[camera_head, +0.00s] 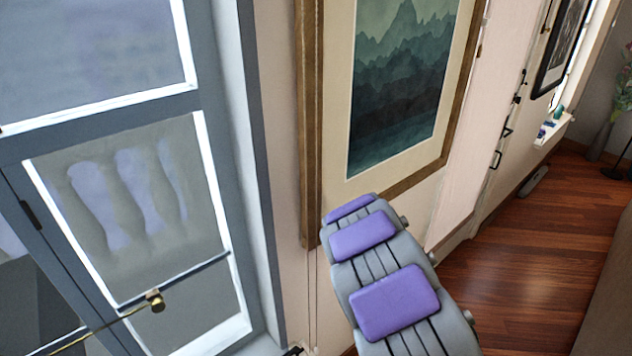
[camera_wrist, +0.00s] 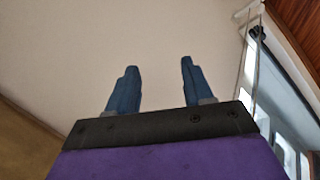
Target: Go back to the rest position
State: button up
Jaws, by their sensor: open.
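My gripper (camera_wrist: 157,68) shows in the wrist view, with two blue fingers standing apart beyond a black bar and a purple housing. It is open, and nothing is between the fingers. A plain pale surface fills the view behind them. In the head view the gripper's fingers cannot be made out.
In the head view a grey-framed window or glazed door (camera_head: 215,120) stands at left. A framed mountain picture (camera_head: 398,95) hangs on the wall beside it. Reddish wooden floor (camera_head: 535,245) lies open at right. A small ledge (camera_head: 556,130) with little items juts from the far wall.

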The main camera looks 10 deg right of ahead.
jog(key=d+r+m+t+h, duration=0.2)
jog(key=d+r+m+h, duration=0.3)
jog(key=d+r, duration=0.6)
jog(key=s+d+r+m+g+h, duration=0.1)
jog(key=s+d+r+m+h, duration=0.15)
jog(key=s+r, duration=0.35)
jog(key=s+d+r+m+g+h, duration=0.1)
jog(key=s+d+r+m, duration=0.25)
jog(key=s, duration=0.45)
jog(key=s+a+m+g+y, duration=0.1)
jog(key=s+a+g+y, duration=0.1)
jog(key=s+a, duration=0.4)
jog(key=s+a+f+m+g+y, duration=0.1)
jog(key=s+a, duration=0.5)
jog(key=s, duration=1)
jog(key=s+a+f+m+g+y, duration=0.1)
jog(key=s+a+g+y, duration=0.3)
jog(key=s, duration=0.7)
jog(key=shift+a+f+m+g, duration=0.15)
jog(key=shift+a+m+g, duration=0.45)
jog(key=shift+a+m, duration=0.4)
jog(key=shift+y, duration=0.25)
